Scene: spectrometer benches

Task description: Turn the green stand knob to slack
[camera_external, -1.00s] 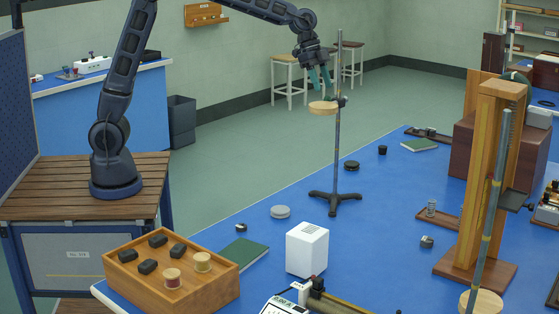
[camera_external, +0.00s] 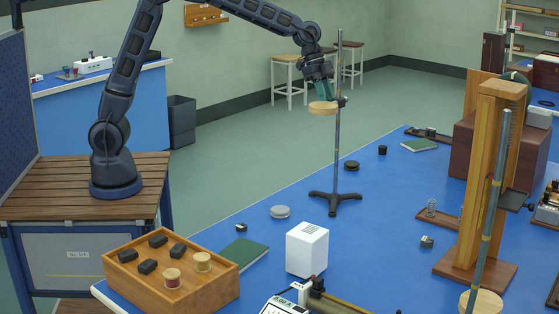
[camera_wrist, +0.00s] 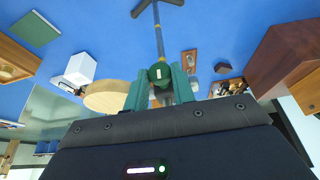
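The green stand knob (camera_wrist: 160,73) shows in the wrist view, with a pale mark on its face. It sits on the clamp of a thin upright stand rod (camera_external: 338,150), beside a round wooden disc (camera_external: 322,108). My gripper (camera_wrist: 160,78) has its two teal fingers on either side of the knob, seemingly with narrow gaps, so it looks open around it. In the external view my gripper (camera_external: 324,92) is just above the disc, by the rod. The knob is hidden there, and contact cannot be made out.
The stand's dark base (camera_external: 335,200) rests on the blue bench (camera_external: 375,245). A white box (camera_external: 307,250), a wooden tray (camera_external: 180,285) and a tall wooden frame (camera_external: 490,180) stand apart from it. The air left of the rod is free.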

